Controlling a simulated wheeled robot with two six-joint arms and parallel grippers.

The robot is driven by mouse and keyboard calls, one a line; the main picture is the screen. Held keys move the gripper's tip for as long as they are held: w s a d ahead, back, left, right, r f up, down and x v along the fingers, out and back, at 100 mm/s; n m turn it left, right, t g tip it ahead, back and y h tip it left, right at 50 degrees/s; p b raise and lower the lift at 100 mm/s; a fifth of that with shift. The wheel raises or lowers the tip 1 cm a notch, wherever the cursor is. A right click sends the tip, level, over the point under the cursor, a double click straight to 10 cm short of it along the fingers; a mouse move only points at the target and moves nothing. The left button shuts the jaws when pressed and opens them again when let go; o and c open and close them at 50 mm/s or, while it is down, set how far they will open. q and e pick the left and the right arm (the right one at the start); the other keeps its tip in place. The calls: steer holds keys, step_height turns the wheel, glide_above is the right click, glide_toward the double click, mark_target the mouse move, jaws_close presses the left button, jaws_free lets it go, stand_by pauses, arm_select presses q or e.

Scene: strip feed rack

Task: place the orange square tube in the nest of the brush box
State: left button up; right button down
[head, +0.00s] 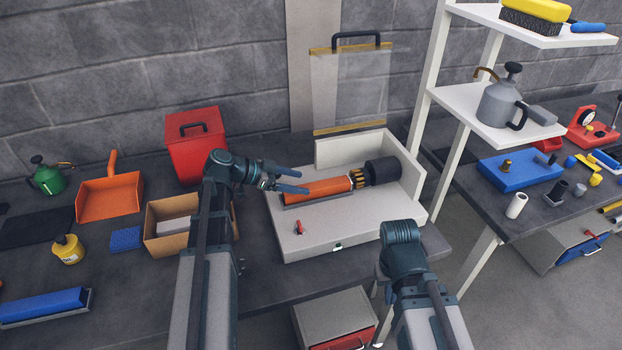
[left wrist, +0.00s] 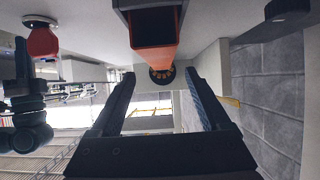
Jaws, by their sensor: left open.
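The orange square tube (head: 322,187) lies lengthwise along a dark channel, the nest (head: 298,204), on the white brush box (head: 345,233). Its right end is close to the yellow bristles of the round black brush (head: 383,170). In the left wrist view the tube's hollow end (left wrist: 153,52) faces the camera, with the dark channel beside it and the brush (left wrist: 162,75) beyond. My left gripper (head: 303,181) is open at the tube's left end; its fingers (left wrist: 161,78) are apart and hold nothing. The right arm shows, but its jaws do not.
A small red knob (head: 299,228) stands on the box's front left. A raised white wall (head: 352,148) backs the box. A red bin (head: 196,146) and a cardboard box (head: 164,244) stand left of my left arm. A white shelf post (head: 424,95) rises to the right.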

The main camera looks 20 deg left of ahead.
arm_select(q)
steer(key=p+v, duration=0.1)
steer(key=v, duration=0.4)
steer(key=shift+p, duration=0.35)
arm_select(e)
step_height(320, 180, up, 2)
steer(key=shift+r, duration=0.2)
arm_select(q)
steer(key=shift+s, duration=0.1)
